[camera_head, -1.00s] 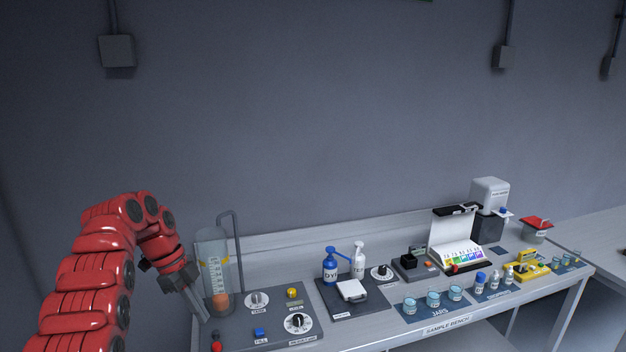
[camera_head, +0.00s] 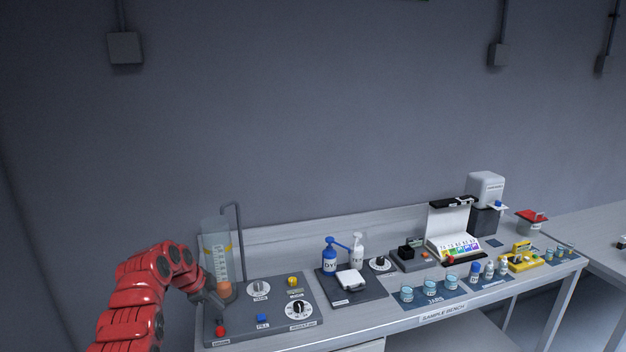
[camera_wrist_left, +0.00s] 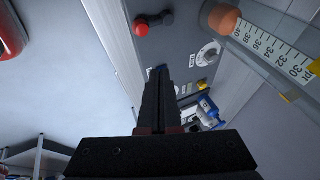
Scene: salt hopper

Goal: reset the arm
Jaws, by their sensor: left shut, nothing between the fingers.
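My left arm (camera_head: 135,300) is red and comes in from the lower left in the head view. Its gripper (camera_head: 222,305) is over the left end of the bench's control panel, partly hidden by the arm, close to the graduated cylinder (camera_head: 216,255). In the left wrist view the gripper's dark fingers (camera_wrist_left: 161,75) are together with nothing between them. The panel's red knob (camera_wrist_left: 141,27) and the cylinder's scale (camera_wrist_left: 270,45) show beyond them. My right gripper is in neither view.
To the right stand a blue dye bottle (camera_head: 330,257), a white bottle (camera_head: 357,252), several jars (camera_head: 430,288) and a color chart stand (camera_head: 450,225).

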